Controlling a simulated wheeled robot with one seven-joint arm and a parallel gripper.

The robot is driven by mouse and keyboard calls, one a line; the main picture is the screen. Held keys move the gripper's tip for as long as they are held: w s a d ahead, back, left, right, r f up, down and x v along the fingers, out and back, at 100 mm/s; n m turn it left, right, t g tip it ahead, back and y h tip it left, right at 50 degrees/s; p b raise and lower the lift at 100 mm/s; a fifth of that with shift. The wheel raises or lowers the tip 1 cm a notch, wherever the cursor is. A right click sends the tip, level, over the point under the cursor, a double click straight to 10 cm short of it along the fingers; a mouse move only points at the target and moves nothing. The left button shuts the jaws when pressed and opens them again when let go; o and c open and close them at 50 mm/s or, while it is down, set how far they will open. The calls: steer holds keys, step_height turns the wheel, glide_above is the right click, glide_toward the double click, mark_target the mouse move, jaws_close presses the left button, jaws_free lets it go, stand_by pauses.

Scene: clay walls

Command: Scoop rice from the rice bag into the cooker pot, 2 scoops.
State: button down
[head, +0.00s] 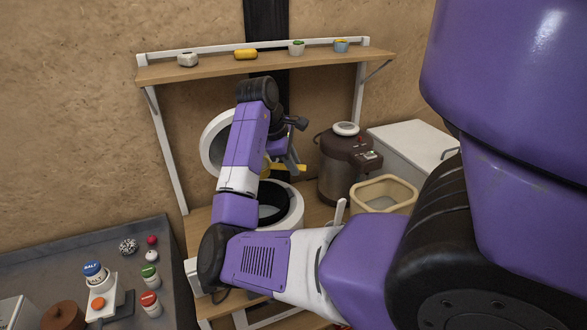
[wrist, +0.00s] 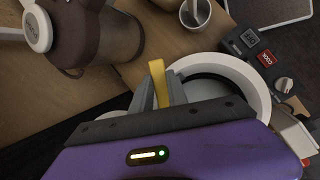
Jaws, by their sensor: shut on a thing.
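My gripper (wrist: 160,88) is shut on the yellow handle of a scoop (wrist: 155,72); yellow also shows by the fingers in the head view (head: 301,168). The scoop's bowl is hidden, so I cannot tell whether it holds rice. The white cooker (head: 294,212) stands below my gripper with its round lid (head: 211,146) raised. Its dark pot (head: 272,197) is partly hidden by my arm; its rim is beside the fingers in the wrist view.
A brown water boiler (head: 344,168) stands behind the bag, with a white box (head: 412,141) to its right. A wooden shelf (head: 215,70) with small items hangs above. A white cup (wrist: 187,17) is near the cooker. Shakers (head: 150,303) stand on the dark counter at left.

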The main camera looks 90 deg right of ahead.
steer(key=shift+a+f+m+h+b, duration=0.2)
steer(key=shift+h+b, duration=0.8)
steer(key=shift+b, duration=1.85)
steer(key=shift+a+r+m+h+b, duration=0.2)
steer(key=shift+h+b, duration=0.8)
steer(key=shift+b, duration=1.85)
steer(key=h+b, duration=0.1)
steer(key=b, duration=0.4)
steer(key=a+f+h+b, duration=0.1)
steer(key=h+b, duration=0.1)
steer(key=b, duration=0.4)
steer(key=shift+g, duration=0.4)
steer(key=h+b, duration=0.2)
steer(key=a+f+m+g+h+b, duration=0.1)
steer(key=h+b, duration=0.1)
steer(key=b, duration=0.1)
steer(key=a+f+m+h+b, duration=0.1)
steer(key=h+b, duration=0.1)
steer(key=b, duration=0.1)
steer(key=shift+w+f+g, duration=0.1)
steer(key=shift+f+g, duration=0.05)
steer(key=shift+g, duration=0.15)
steer(key=shift+h+b, duration=0.5)
steer(key=shift+b, duration=0.05)
steer(key=shift+a+b, duration=0.1)
steer(key=shift+b, duration=0.2)
